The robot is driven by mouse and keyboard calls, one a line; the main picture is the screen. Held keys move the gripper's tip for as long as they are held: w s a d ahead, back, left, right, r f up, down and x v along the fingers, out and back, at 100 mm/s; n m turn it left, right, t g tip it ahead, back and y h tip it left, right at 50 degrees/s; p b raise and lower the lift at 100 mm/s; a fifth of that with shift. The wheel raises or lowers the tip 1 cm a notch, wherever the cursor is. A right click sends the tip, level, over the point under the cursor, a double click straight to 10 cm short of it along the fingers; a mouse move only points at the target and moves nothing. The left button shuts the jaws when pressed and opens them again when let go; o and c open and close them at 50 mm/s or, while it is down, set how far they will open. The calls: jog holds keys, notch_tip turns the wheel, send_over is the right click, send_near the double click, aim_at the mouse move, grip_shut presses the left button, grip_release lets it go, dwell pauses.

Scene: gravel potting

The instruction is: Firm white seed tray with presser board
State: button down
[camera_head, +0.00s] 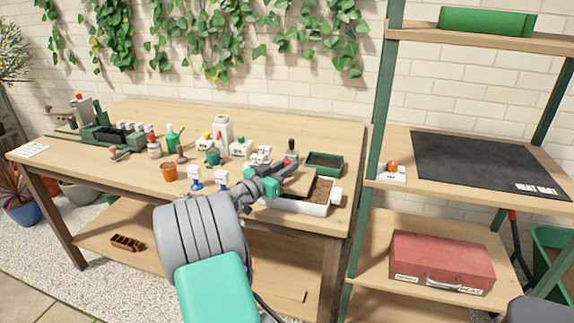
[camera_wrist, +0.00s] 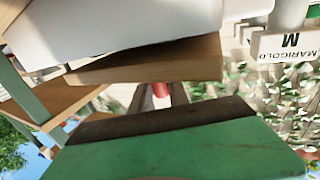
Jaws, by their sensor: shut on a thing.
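The white seed tray (camera_head: 302,208) stands at the right front corner of the workbench, with brown soil (camera_head: 322,190) showing at its right end. My gripper (camera_head: 268,186) is at the tray's left end, shut on the wooden presser board (camera_head: 297,182). The board lies over the left part of the tray; I cannot tell whether it touches the soil. In the wrist view the board (camera_wrist: 150,63) shows edge-on, with a white body (camera_wrist: 120,25) above it, which looks like the tray.
A green tray of soil (camera_head: 324,165) stands just behind the white tray. A dark-handled tool (camera_head: 291,149) and white labelled containers (camera_head: 240,148) stand behind my gripper. The shelf's green post (camera_head: 377,110) rises close on the right.

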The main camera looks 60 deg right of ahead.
jog(key=shift+f+b, duration=0.65)
jog(key=shift+b, duration=0.1)
dwell(1.0)
jog(key=shift+r, duration=0.1)
jog(key=shift+r, duration=1.45)
